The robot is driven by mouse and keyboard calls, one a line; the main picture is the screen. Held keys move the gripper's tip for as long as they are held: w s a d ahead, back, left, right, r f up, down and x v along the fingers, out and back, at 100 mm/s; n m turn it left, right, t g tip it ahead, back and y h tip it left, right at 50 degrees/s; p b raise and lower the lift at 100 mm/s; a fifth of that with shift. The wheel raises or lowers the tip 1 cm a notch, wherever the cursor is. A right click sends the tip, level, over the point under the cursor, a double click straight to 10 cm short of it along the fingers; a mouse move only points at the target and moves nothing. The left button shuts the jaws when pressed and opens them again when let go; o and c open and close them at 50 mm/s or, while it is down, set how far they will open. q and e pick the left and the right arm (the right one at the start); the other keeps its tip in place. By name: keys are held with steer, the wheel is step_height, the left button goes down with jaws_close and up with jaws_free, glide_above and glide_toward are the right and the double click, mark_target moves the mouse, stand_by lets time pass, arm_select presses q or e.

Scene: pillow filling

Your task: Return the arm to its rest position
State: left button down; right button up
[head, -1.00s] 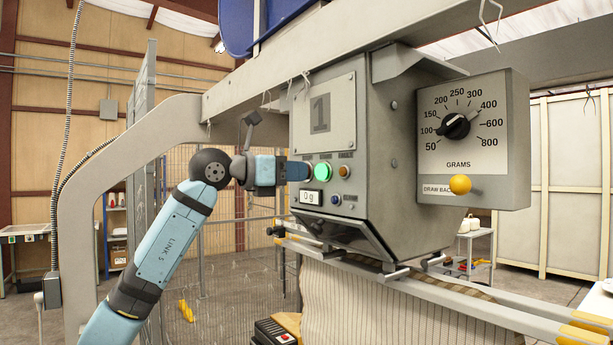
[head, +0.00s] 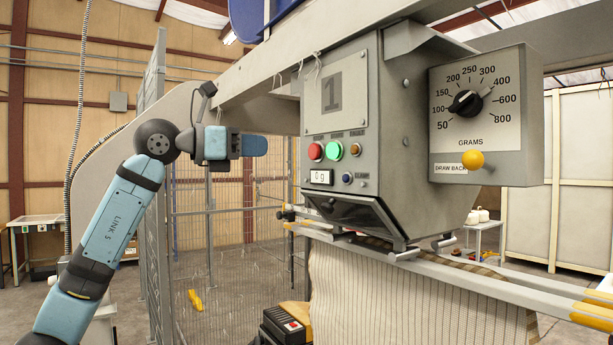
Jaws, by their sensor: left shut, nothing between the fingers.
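My left gripper (head: 255,146) is shut and empty, its blue fingertips pointing right. It hangs in the air to the left of the grey filling machine's control box (head: 352,80), apart from it. My right gripper is not in view.
A grams dial (head: 465,104) and a yellow-knobbed draw back lever (head: 473,160) sit on the box at right. Striped fabric (head: 400,295) hangs under the spout between rails. A wire mesh fence (head: 225,240) stands behind my arm. A foot pedal (head: 287,325) is below.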

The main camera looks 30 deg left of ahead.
arm_select(q)
steer(key=shift+s, duration=0.1)
